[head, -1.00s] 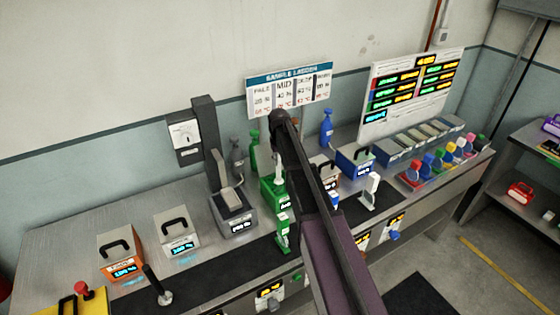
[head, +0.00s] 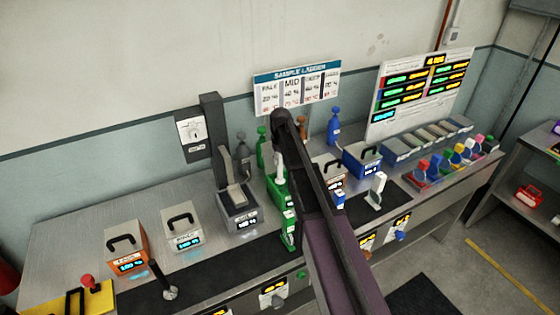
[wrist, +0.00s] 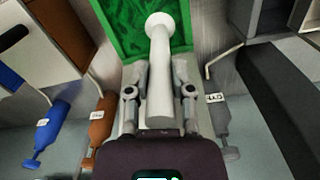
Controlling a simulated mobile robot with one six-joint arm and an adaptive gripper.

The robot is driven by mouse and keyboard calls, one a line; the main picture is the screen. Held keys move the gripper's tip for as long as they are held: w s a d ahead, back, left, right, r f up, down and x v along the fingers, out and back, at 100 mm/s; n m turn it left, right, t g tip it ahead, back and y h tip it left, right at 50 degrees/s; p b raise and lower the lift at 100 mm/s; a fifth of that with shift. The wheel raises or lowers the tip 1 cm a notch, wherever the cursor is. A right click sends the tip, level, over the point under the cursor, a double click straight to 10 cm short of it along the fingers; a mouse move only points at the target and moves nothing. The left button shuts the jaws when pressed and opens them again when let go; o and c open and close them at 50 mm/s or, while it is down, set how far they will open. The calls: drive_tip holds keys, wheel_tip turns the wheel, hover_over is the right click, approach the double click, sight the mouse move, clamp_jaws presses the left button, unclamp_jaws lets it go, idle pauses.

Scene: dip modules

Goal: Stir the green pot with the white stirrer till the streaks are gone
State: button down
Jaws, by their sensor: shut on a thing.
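The green pot (head: 271,188) stands on the bench behind my arm, which hides its right side. In the wrist view the pot (wrist: 118,28) is open at the top of the picture, with lighter and darker green streaks inside. My gripper (wrist: 160,92) is shut on the white stirrer (wrist: 160,60), with a finger on each side of its shaft. The stirrer's round end lies over the green in that view; I cannot tell how deep it is. In the head view the stirrer (head: 279,160) is upright above the pot.
A grey pot (head: 239,218) stands left of the green pot, and a blue pot (head: 361,160) stands to the right. A green bottle (head: 263,152) is behind. A dark mat (head: 215,275) runs along the front.

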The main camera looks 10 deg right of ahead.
drive_tip(key=shift+s, duration=0.1)
drive_tip(key=shift+s+d, duration=0.25)
drive_tip(key=shift+s, duration=0.55)
drive_tip(key=shift+s+d, duration=0.3)
drive_tip(key=shift+s, duration=0.45)
drive_tip(key=shift+s+d, duration=0.25)
drive_tip(key=shift+s, duration=0.55)
drive_tip(key=shift+w+d, duration=0.1)
drive_tip(key=shift+d, duration=0.1)
drive_tip(key=shift+w+d, duration=0.2)
drive_tip(key=shift+d, duration=0.5)
drive_tip(key=shift+w+d, duration=0.2)
drive_tip(key=shift+d, duration=0.45)
drive_tip(key=shift+w, duration=0.15)
drive_tip(key=shift+w+a, duration=0.3)
drive_tip(key=shift+w, duration=0.5)
drive_tip(key=shift+w+a, duration=0.25)
drive_tip(key=shift+w, duration=0.5)
drive_tip(key=shift+w+a, duration=0.3)
drive_tip(key=shift+w, duration=0.5)
drive_tip(key=shift+a, duration=0.1)
